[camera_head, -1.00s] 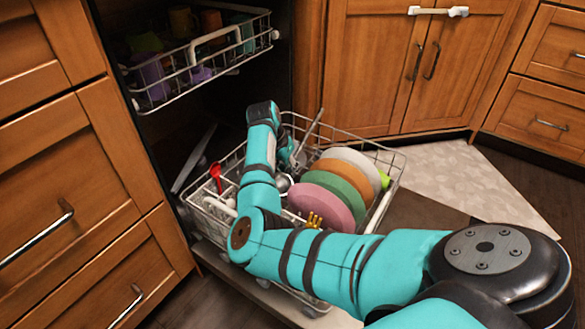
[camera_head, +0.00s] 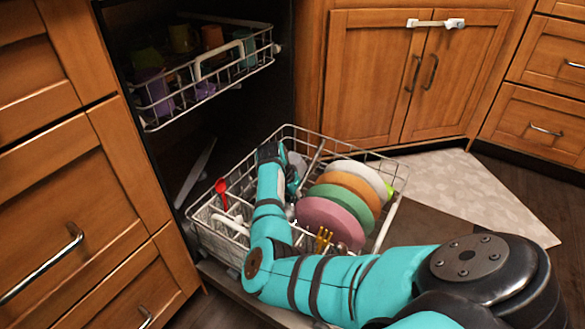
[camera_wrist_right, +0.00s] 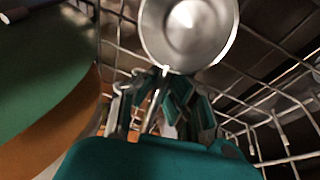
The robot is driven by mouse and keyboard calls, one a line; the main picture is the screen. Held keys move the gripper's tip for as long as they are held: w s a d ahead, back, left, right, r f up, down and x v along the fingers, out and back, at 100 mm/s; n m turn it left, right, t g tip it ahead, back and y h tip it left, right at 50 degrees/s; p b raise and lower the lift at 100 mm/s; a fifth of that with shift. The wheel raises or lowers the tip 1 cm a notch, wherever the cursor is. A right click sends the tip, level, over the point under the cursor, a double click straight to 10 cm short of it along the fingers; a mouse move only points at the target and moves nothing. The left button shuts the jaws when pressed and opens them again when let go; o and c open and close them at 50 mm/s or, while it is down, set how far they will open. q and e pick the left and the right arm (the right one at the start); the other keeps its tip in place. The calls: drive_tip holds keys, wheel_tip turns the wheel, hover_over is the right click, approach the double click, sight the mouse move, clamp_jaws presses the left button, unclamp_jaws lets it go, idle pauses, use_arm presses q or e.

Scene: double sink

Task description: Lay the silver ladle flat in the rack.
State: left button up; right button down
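The silver ladle's round bowl (camera_wrist_right: 188,32) shows large in the right wrist view, with its handle running down between my fingers. In the head view its thin handle (camera_head: 316,153) slants up and away past my gripper, and the bowl is mostly hidden by my arm. My right gripper (camera_head: 294,182) is down inside the lower rack (camera_head: 340,136), left of the plates. In the wrist view the gripper (camera_wrist_right: 160,108) is closed around the handle. I cannot tell whether the ladle touches the rack floor. My left gripper is not in view.
Pink (camera_head: 322,222), green, orange and white plates stand close to the right of my gripper. A red spoon (camera_head: 221,192) is at the rack's left, and a yellow fork (camera_head: 323,240) is nearer. The upper rack (camera_head: 215,75) with cups overhangs at the back left.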

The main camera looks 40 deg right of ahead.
drive_tip(key=c, duration=2)
unclamp_jaws()
drive_tip(key=shift+c, duration=0.2)
drive_tip(key=o, duration=0.6)
drive_tip(key=shift+o, duration=0.2)
drive_tip(key=v, duration=1.1)
drive_tip(key=shift+a+r, duration=0.15)
drive_tip(key=shift+r, duration=0.25)
